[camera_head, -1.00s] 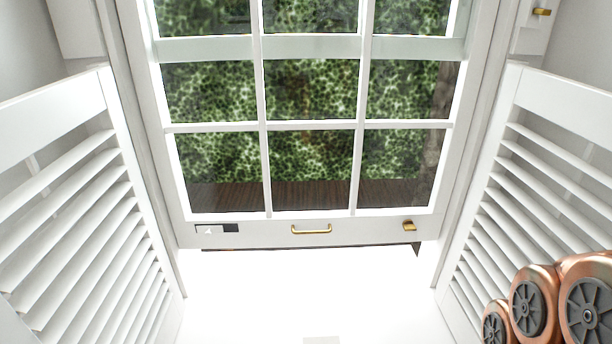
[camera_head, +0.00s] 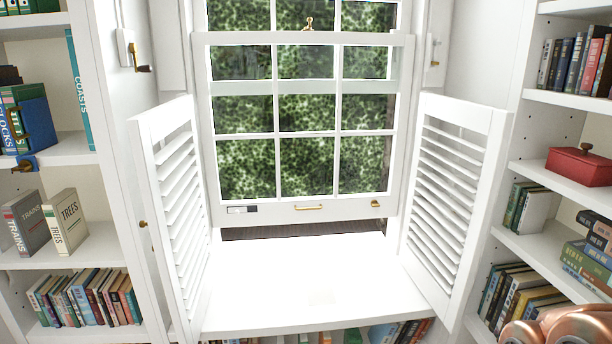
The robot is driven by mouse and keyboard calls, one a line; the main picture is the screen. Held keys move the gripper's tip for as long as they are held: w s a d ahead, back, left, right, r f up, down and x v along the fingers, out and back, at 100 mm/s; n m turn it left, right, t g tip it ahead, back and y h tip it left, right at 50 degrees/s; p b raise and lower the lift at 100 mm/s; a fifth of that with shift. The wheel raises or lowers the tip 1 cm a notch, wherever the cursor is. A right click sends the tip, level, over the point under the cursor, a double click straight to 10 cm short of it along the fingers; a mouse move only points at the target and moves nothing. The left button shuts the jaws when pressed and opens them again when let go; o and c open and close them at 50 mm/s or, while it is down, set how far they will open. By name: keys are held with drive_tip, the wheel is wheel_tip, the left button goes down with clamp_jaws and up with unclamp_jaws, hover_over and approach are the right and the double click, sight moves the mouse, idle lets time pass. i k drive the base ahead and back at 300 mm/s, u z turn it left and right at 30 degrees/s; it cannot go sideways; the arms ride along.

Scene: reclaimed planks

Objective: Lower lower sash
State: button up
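The lower sash (camera_head: 262,211) is a white framed window panel with several panes. It is raised, and a dark gap (camera_head: 300,231) shows between its bottom rail and the white sill (camera_head: 300,280). A brass pull handle (camera_head: 309,207) sits in the middle of the bottom rail. A small brass fitting (camera_head: 375,203) is at the rail's right end, and a small label (camera_head: 242,209) at its left end. A brass latch (camera_head: 308,24) stands at the sash's top rail. My gripper is not in view; only copper-coloured parts of my arm show at the lower right.
Two white louvered shutters, left (camera_head: 181,190) and right (camera_head: 452,190), stand swung open into the room beside the window. Bookshelves flank both sides, with a red box (camera_head: 579,165) on the right. The sill between the shutters looks clear.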

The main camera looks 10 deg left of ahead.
sight(279, 210)
drive_tip(key=z, duration=0.1)
drive_tip(key=k, duration=0.3)
drive_tip(key=u, duration=0.55)
drive_tip(key=i, duration=1.35)
drive_tip(key=u, duration=0.85)
